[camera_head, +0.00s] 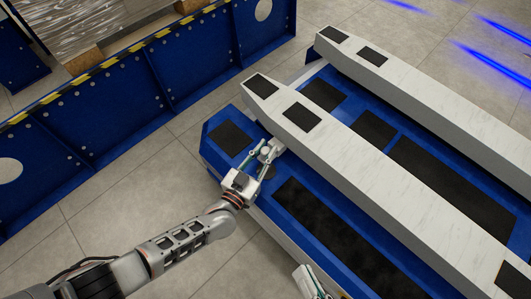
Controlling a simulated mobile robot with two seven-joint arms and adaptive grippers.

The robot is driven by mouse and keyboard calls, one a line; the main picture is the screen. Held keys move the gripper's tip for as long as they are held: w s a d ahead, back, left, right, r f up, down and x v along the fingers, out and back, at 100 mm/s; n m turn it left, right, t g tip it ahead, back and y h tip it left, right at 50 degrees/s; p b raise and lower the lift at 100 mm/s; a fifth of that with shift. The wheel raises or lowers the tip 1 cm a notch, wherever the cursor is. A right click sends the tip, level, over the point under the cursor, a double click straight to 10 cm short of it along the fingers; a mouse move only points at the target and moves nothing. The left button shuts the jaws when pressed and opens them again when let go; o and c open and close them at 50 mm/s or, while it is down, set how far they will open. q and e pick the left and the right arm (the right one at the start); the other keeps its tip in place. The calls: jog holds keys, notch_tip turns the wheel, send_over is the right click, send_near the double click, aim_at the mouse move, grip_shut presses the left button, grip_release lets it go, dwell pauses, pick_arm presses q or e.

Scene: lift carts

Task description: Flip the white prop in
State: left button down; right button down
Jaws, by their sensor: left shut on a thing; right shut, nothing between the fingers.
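My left gripper (268,153) reaches in from the lower left over the blue cart deck. It is shut on what looks like a small white prop at the side of the nearer long white beam (345,155). The fingers hide most of the prop, so its outline and tilt cannot be told. My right gripper (309,282) is shut and empty. It shows only in part at the bottom edge, beside the cart's near side.
The blue cart (210,140) carries black pads (328,222) and a second white beam (430,95) farther right. A blue steel frame (120,100) with yellow-black edging stands at upper left. Tiled floor (110,200) lies clear between frame and cart.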

pick_arm(q)
jog(key=c, duration=1.8)
grip_release()
jog(key=v, duration=1.2)
